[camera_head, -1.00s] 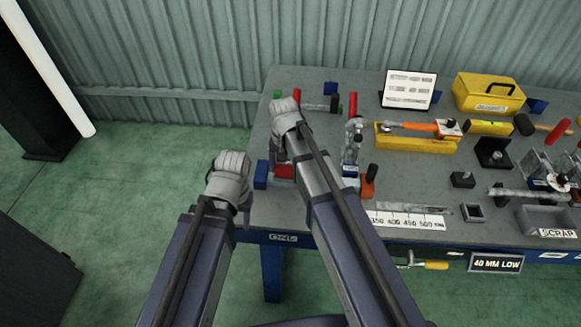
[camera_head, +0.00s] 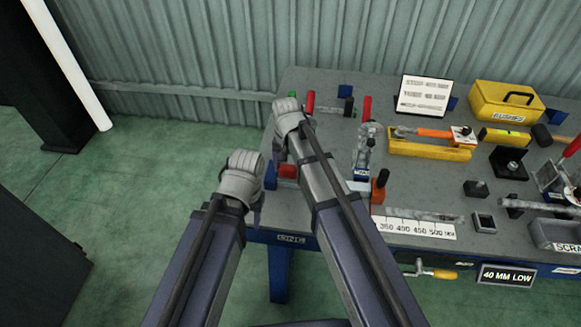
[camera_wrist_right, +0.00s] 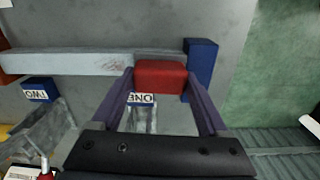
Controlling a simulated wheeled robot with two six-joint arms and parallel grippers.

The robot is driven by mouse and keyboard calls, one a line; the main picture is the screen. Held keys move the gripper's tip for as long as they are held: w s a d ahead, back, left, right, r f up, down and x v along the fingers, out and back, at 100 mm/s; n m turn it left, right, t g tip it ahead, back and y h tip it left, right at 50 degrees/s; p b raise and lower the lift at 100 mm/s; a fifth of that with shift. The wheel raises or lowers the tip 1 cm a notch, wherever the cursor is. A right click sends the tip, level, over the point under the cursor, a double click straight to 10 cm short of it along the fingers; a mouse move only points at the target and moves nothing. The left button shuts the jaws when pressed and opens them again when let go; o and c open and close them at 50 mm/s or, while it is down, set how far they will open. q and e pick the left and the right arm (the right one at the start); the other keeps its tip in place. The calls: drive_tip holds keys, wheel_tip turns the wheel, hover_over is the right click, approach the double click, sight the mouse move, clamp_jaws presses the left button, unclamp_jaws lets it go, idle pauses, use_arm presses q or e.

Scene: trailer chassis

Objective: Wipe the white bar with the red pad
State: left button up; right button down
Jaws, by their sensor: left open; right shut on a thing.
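The red pad (camera_wrist_right: 160,76) is between the fingers of my right gripper (camera_wrist_right: 161,82), which is shut on it. The pad lies over the right end of the white bar (camera_wrist_right: 60,63), against or just beside a blue block (camera_wrist_right: 200,68). Reddish smudges show on the bar left of the pad. In the head view the pad (camera_head: 288,171) shows just left of my right arm, which hides most of the bar. My left gripper (camera_head: 254,200) is off the table's left edge, apart from the pad; its fingers are largely hidden.
Clamps (camera_head: 365,148), an orange-handled tool on a yellow block (camera_head: 430,148), a yellow box (camera_head: 505,100) and a white sign (camera_head: 424,96) stand to the right. A ruler strip (camera_head: 415,229) lies near the front edge. Floor left of the table is clear.

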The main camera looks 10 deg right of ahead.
drive_tip(key=shift+w+a, duration=0.1)
drive_tip(key=shift+a, duration=0.35)
drive_tip(key=shift+s+d, duration=0.15)
drive_tip(key=shift+d, duration=0.35)
drive_tip(key=shift+s+d, duration=0.15)
drive_tip(key=shift+d, duration=0.35)
use_arm(q)
drive_tip(key=shift+a+f, duration=0.1)
drive_tip(key=shift+a, duration=0.2)
use_arm(e)
drive_tip(key=shift+s+d+f, duration=0.1)
drive_tip(key=shift+s+d, duration=0.15)
drive_tip(key=shift+d, duration=0.5)
drive_tip(key=shift+s+d+r, duration=0.1)
drive_tip(key=shift+s+d, duration=0.1)
drive_tip(key=shift+d, duration=0.6)
drive_tip(key=shift+s+d+f, duration=0.1)
drive_tip(key=shift+s+d, duration=0.15)
drive_tip(key=shift+d, duration=0.5)
drive_tip(key=shift+s+d, duration=0.25)
drive_tip(key=shift+d, duration=0.65)
drive_tip(key=shift+s+d, duration=0.2)
drive_tip(key=shift+d, duration=0.65)
use_arm(q)
drive_tip(key=shift+d, duration=0.1)
wheel_tip(320, 180, up, 6)
drive_tip(key=p, duration=0.6)
use_arm(e)
wheel_tip(320, 180, up, 6)
drive_tip(key=shift+a, duration=0.1)
